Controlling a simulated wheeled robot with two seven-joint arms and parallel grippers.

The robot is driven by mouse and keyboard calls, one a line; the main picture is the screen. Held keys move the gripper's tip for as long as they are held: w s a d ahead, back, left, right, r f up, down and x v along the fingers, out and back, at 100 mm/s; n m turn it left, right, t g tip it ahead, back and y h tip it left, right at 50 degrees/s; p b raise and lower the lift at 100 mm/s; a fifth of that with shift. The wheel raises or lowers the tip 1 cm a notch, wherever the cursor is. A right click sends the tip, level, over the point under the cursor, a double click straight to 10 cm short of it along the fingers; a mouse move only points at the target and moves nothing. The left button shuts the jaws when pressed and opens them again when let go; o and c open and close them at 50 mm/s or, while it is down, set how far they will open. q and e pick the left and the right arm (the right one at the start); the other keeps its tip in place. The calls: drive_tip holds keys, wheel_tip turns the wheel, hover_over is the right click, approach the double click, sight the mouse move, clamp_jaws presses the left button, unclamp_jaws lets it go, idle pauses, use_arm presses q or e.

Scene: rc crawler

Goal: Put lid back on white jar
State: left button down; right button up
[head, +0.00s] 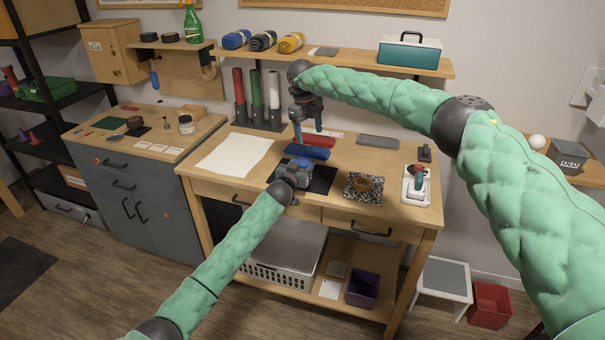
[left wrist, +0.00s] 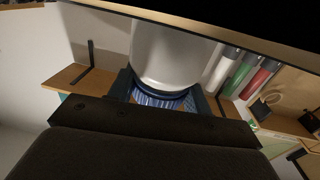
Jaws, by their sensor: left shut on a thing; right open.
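The white jar (left wrist: 168,50) fills the upper middle of the left wrist view, between the fingers of my left gripper (head: 296,164). That view is upside down. A dark ring (left wrist: 166,89) edges the jar's lower end in the picture, with a blue striped patch beyond it; I cannot tell whether this is the lid. My left gripper is shut on the jar, over the front of the workbench. In the head view I cannot make out the jar there. My right gripper (head: 308,128) is open and points down, above and behind the left one. I see no lid clearly.
Upright tubes (head: 256,98) and a shelf (head: 345,60) stand behind.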

sight(303, 161)
drive_tip(key=shift+s+a+f+n, duration=0.15)
drive_tip(key=shift+s+f+n, duration=0.05)
drive_tip(key=shift+f+n, duration=0.4)
drive_tip(key=shift+s+a+f+n, duration=0.15)
drive_tip(key=shift+f+n, duration=0.35)
drive_tip(key=shift+f, duration=0.1)
drive_tip(key=shift+a+n+g+y, duration=0.3)
drive_tip(key=shift+a+n+y, duration=0.35)
drive_tip(key=shift+n, duration=0.45)
drive_tip(key=shift+a+n, duration=0.1)
drive_tip(key=shift+n, duration=0.7)
drive_tip(key=shift+f, duration=0.25)
drive_tip(key=shift+f, duration=3.85)
